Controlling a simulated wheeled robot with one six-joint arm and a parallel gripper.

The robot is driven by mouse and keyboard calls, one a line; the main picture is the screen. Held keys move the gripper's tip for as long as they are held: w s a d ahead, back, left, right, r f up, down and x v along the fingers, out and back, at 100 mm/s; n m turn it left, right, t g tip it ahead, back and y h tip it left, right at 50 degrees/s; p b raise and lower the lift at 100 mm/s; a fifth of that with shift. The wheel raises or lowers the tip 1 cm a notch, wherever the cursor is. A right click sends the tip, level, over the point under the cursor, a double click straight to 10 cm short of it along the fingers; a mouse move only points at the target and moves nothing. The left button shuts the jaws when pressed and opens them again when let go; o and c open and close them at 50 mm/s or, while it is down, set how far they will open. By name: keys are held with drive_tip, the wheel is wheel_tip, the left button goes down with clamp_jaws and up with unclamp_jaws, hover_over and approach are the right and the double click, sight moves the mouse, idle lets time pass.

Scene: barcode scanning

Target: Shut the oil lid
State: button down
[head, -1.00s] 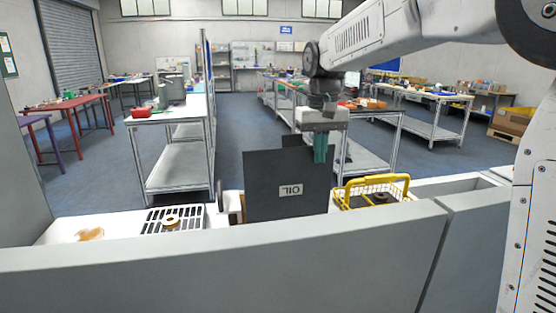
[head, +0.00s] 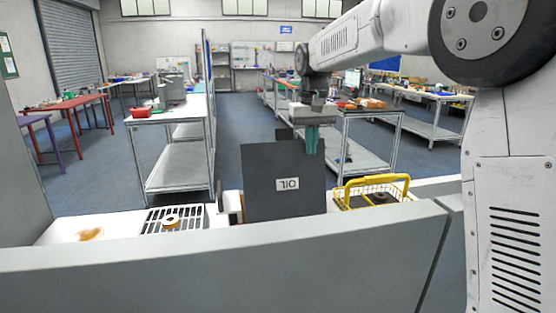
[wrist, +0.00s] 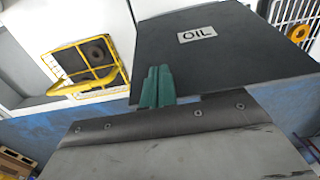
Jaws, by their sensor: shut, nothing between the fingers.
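The oil lid (head: 262,185) is a dark grey panel standing raised, with a white OIL label that reads upside down in the head view. In the wrist view the lid (wrist: 225,60) fills the upper middle, label upright. My gripper (head: 311,152) has teal fingers, shut and empty, at the lid's upper right edge in the head view. In the wrist view the shut fingers (wrist: 157,76) overlap the lid's free edge near its left corner. I cannot tell whether they touch it. The opening under the lid is hidden.
A yellow wire basket (head: 373,189) with a dark ring inside sits right of the lid. A grey wall (head: 200,258) runs along the front. Workbenches stand farther back.

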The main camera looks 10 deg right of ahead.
drive_tip(key=shift+w+f, duration=0.4)
drive_tip(key=shift+w, duration=0.6)
drive_tip(key=shift+w+f, duration=0.35)
drive_tip(key=shift+w, duration=0.6)
drive_tip(key=shift+w+f, duration=0.4)
drive_tip(key=shift+w, duration=0.6)
drive_tip(key=shift+w+f, duration=1.7)
drive_tip(key=shift+w, duration=0.3)
drive_tip(key=shift+w+f, duration=0.4)
drive_tip(key=shift+f, duration=0.3)
drive_tip(key=shift+w+f, duration=0.35)
drive_tip(key=shift+f, duration=0.3)
drive_tip(key=shift+w+f, duration=0.4)
drive_tip(key=shift+f, duration=0.3)
